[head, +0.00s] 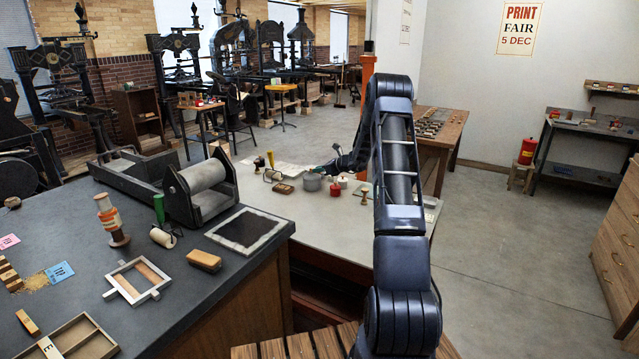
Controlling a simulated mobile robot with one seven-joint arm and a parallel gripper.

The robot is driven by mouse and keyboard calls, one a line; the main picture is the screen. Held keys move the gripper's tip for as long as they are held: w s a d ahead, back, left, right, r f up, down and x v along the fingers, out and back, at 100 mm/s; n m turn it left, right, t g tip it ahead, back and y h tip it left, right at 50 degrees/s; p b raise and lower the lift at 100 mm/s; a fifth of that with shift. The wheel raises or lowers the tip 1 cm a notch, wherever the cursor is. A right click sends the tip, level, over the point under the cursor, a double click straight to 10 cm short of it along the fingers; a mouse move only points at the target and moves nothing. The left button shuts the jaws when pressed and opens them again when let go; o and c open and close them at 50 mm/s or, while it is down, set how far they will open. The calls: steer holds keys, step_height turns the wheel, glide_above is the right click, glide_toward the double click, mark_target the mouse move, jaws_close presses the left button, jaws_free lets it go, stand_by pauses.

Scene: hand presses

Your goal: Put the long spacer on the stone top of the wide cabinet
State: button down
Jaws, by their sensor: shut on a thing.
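My arm rises at right of centre and bends down behind itself to my gripper (322,171), small and dark over the light grey stone-like top (330,222) of a wide cabinet. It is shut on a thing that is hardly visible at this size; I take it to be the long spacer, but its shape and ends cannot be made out. Whether it touches the top cannot be told. My arm hides part of the top's right side.
At left a dark-topped cabinet (215,290) carries a roller press (203,188), a wooden frame (138,281) and a brush (204,260). Open floor lies at right.

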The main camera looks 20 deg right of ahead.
step_height(320, 180, up, 2)
steer(key=shift+r, duration=0.1)
steer(key=shift+s+a+r, duration=0.1)
steer(key=shift+r, duration=0.15)
steer(key=s+a+f+m+t+h, duration=0.1)
steer(key=s+a+m+h, duration=0.1)
steer(key=s, duration=0.6)
steer(key=s+a+f+m+t+h, duration=0.2)
steer(key=s+a+m+h, duration=0.1)
steer(key=s, duration=0.5)
steer(key=shift+s+a+f+m+h, duration=0.25)
steer(key=shift+s+a+m+h, duration=0.05)
steer(key=shift+a, duration=0.3)
